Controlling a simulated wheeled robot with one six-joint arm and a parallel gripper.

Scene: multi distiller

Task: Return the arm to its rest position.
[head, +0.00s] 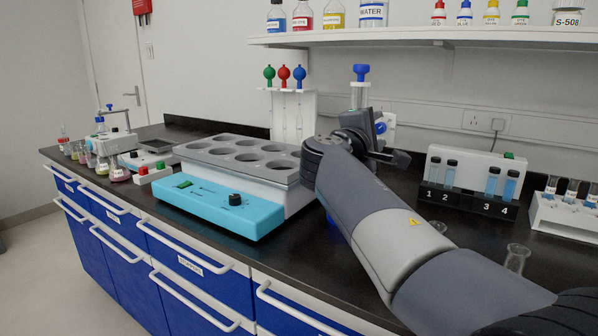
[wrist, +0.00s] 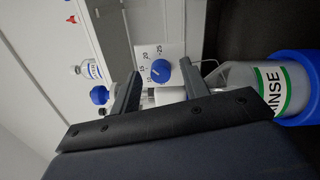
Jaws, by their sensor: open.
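My arm reaches in from the lower right of the head view, over the black bench. My gripper (head: 384,146) is at its far end, in front of a small white box with a blue dial (head: 381,127). In the wrist view my gripper (wrist: 160,88) has its two dark fingers apart. The blue dial (wrist: 160,70), with numbers around it, shows beyond and between them. I see nothing held. A blue bulb (wrist: 99,95) lies just outside the left finger. A bottle labelled RINSE (wrist: 272,90) is close by the right finger.
A turquoise-fronted block with round wells (head: 220,205) stands left of my arm. Behind it are droppers in a white rack (head: 311,105). A black numbered tube rack (head: 468,202) and a small glass vessel (head: 517,257) stand to the right. A bottle shelf (head: 430,36) hangs above.

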